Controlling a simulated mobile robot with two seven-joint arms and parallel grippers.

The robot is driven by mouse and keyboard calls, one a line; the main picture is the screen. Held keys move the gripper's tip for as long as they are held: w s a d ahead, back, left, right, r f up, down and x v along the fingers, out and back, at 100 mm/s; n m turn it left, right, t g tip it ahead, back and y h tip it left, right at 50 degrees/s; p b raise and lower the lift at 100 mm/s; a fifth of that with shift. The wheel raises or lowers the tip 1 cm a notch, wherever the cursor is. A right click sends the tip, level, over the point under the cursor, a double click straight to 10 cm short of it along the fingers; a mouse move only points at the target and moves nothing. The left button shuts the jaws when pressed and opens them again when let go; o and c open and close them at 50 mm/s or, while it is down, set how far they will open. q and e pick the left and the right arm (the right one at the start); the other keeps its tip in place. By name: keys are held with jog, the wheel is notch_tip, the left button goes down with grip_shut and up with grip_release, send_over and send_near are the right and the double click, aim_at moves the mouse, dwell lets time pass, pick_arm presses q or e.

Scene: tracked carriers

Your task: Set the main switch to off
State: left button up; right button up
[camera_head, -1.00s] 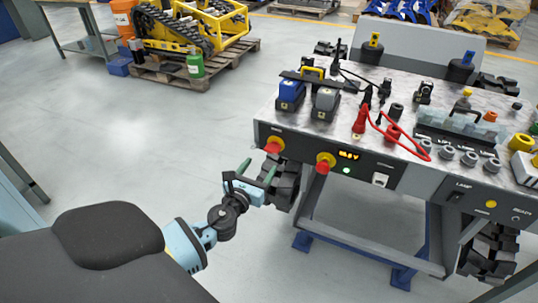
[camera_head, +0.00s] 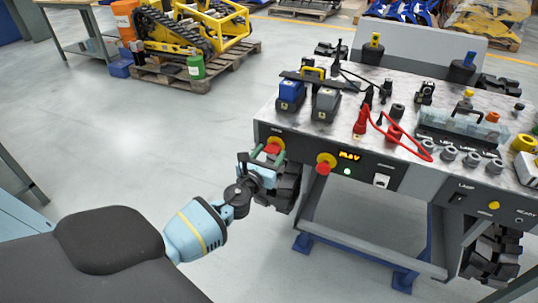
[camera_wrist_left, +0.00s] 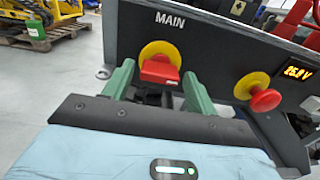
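The main switch (camera_wrist_left: 159,68) is a red handle on a yellow disc under the word MAIN, on the dark front panel of the bench. In the head view the red handle (camera_head: 273,146) shows at the panel's left end. My left gripper (camera_wrist_left: 160,85) is open, its two green fingers on either side of the red handle in the wrist view, and I cannot tell whether they touch it. In the head view the gripper (camera_head: 268,154) is right at the switch. The handle lies roughly horizontal. My right gripper is not clearly in view.
A red mushroom button (camera_wrist_left: 265,99) on a yellow disc is right of the switch. A lit display (camera_head: 349,155) and a green lamp (camera_head: 347,171) are beside it. Batteries (camera_head: 291,92) and red cables stand on the bench top.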

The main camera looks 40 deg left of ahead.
pick_arm(q)
jog(key=c, duration=0.8)
jog(key=shift+o, duration=0.2)
